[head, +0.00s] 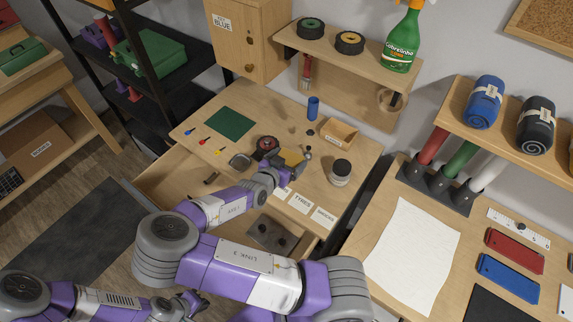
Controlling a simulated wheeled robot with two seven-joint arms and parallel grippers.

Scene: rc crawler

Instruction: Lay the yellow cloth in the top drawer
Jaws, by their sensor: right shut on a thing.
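The yellow cloth (290,157) is a small folded patch at the middle of the wooden desk top. My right gripper (303,154) is at the cloth and shut on it; the fingers are small and partly hidden by my wrist. I cannot tell whether the cloth touches the desk. The top drawer (165,180) is pulled open at the desk's front, and my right arm crosses over it and hides its middle. My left gripper (192,303) is low at the picture's bottom edge, away from the desk top; its fingers are not clear.
A dark wheel (267,144) stands left of the cloth, a small wooden tray (338,133) behind it, and a dark-lidded jar (340,171) to its right. A dark plate (270,234) lies at the drawer's right part. White labels (300,203) line the desk's front edge.

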